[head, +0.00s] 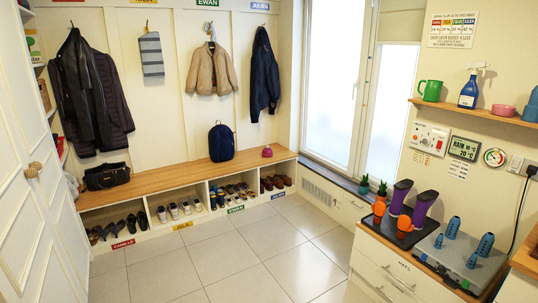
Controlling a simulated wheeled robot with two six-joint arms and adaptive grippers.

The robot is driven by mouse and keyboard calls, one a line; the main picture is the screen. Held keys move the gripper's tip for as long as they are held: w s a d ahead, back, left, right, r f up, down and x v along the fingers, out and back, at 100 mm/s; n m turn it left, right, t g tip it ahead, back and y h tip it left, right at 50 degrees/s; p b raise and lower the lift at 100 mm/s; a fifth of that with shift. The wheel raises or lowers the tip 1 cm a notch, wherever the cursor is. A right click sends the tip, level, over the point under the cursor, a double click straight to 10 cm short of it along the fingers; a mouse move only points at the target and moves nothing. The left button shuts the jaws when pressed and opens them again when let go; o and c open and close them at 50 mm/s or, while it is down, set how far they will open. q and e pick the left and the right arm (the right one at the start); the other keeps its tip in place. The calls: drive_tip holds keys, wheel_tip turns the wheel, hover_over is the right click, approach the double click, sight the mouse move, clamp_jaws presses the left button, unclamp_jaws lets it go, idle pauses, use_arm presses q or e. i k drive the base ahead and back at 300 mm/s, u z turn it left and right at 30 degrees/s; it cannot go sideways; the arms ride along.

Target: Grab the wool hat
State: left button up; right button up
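A small pinkish-red item (267,152) that looks like a wool hat sits on the right end of the wooden bench (170,180), against the back wall. It is small in the head view, so its knit does not show. Neither of my grippers is in view.
A dark blue backpack (221,143) and a black bag (107,176) stand on the bench, with shoes in the cubbies below. Coats hang above. A low cabinet (385,265) with boot and glove dryers stands at right, a white door (35,190) at left. The tiled floor (225,255) between is clear.

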sight(267, 152)
drive_tip(key=u, duration=0.1)
drive_tip(key=i, duration=1.9)
drive_tip(key=z, duration=0.15)
drive_tip(key=i, duration=2.9)
drive_tip(key=z, duration=0.55)
drive_tip(key=i, duration=1.35)
drive_tip(key=z, duration=0.15)
